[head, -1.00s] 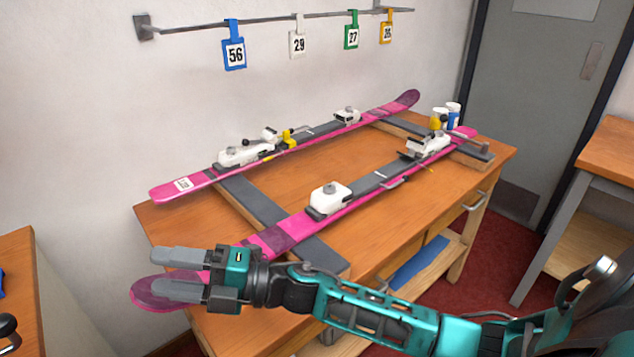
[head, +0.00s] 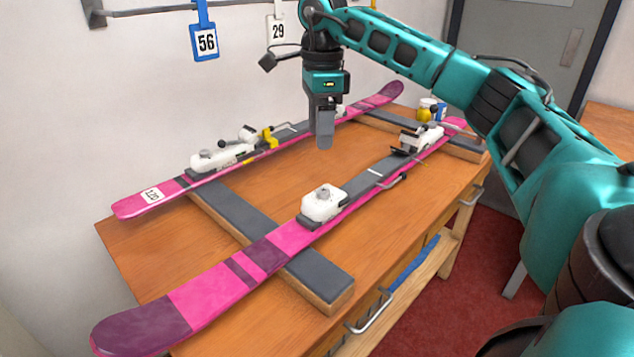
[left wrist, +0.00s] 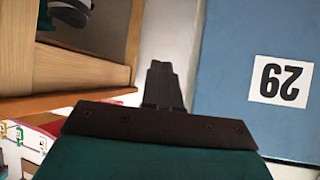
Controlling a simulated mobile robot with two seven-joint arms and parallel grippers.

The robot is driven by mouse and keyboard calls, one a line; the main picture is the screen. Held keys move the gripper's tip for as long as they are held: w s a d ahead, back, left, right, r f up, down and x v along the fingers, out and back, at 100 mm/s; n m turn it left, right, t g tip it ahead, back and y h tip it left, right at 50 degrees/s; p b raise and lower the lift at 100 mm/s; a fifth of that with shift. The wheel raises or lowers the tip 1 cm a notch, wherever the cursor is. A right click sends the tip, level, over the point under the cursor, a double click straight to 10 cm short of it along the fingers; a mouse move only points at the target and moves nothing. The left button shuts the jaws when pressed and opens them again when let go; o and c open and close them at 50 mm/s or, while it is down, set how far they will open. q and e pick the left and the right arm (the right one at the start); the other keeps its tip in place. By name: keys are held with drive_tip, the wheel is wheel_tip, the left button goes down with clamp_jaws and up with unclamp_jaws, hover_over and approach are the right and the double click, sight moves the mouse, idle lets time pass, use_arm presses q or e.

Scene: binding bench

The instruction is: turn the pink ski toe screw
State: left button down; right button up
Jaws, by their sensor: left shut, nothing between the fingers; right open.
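Two pink skis lie on the bench, a near one (head: 215,289) and a far one (head: 130,205). The near ski carries a white toe piece (head: 322,206) with a small grey screw (head: 323,189) on top, unobstructed in the head view. My right gripper (head: 323,142) is open and empty. It points down, above and behind that toe piece in the picture, and apart from it. It hides part of the far ski. My left gripper (left wrist: 163,75) shows only in the left wrist view, shut and empty, away from the skis.
The far ski carries a white binding (head: 225,155) with yellow parts. A white heel piece (head: 422,136) sits on the near ski. Grey-topped supports (head: 245,222) cross under the skis. Number tags (head: 206,42) hang behind. The left wrist view shows a blue surface (left wrist: 235,60) with a number label.

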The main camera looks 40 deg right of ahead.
sight(323, 190)
drive_tip(key=f, duration=0.4)
drive_tip(key=f+b, duration=0.1)
drive_tip(key=f, duration=0.7)
drive_tip(key=shift+s+d+f, duration=0.1)
drive_tip(key=shift+d+f, duration=0.15)
drive_tip(key=shift+d, duration=0.05)
clamp_jaws()
